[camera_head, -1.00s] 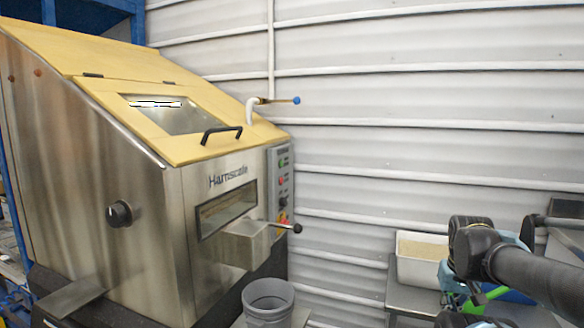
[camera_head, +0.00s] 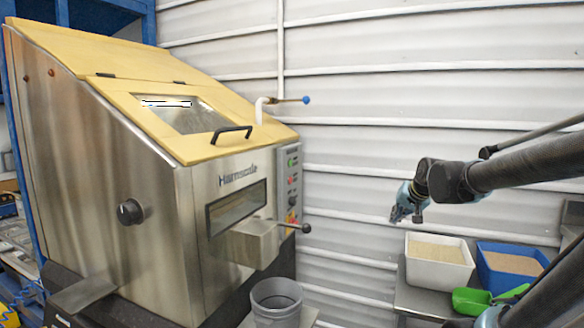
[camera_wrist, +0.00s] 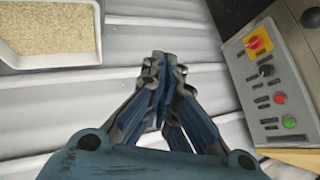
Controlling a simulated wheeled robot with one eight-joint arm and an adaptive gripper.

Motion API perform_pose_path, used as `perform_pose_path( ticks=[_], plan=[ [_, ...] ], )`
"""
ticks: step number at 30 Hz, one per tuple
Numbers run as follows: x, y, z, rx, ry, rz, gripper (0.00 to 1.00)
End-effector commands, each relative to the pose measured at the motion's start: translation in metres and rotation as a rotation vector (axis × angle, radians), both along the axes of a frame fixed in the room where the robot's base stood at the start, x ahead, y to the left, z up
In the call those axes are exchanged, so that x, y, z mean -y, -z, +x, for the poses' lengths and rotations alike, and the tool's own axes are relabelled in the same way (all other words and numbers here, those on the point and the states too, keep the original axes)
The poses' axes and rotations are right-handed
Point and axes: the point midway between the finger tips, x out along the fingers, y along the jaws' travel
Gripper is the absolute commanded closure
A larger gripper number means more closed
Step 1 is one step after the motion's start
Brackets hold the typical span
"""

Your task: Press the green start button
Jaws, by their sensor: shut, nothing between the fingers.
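The control panel (camera_head: 290,180) is on the right end of the steel hopper machine. Its green start button (camera_head: 291,162) is tiny in the head view, above a red one. In the wrist view the green button (camera_wrist: 289,121) is at the lower right of the grey panel (camera_wrist: 268,90), beside a red button (camera_wrist: 279,97). My gripper (camera_head: 398,218) hangs in the air well to the right of the panel, apart from it. In the wrist view my gripper's fingers (camera_wrist: 160,62) are together and empty.
A white bin (camera_head: 437,262) of grainy substrate and a blue bin (camera_head: 510,266) stand below my arm, near a green scoop (camera_head: 472,301). A black-knobbed lever (camera_head: 304,228) sticks out below the panel. A grey bucket (camera_head: 276,300) stands in front. The air between gripper and panel looks clear.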

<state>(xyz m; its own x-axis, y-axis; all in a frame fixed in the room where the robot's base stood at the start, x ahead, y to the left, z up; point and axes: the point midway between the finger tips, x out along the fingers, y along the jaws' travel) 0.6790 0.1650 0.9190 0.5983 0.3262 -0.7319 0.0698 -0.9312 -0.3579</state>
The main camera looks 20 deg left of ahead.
Motion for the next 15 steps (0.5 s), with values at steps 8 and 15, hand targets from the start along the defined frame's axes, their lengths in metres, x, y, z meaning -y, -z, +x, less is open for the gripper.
perform_pose_path(
  ticks=[8,15],
  plan=[
    [-0.111,-0.058,0.086,0.129,0.004,0.239,1.0],
    [-0.21,-0.097,0.139,0.205,0.011,0.463,1.0]
  ],
)
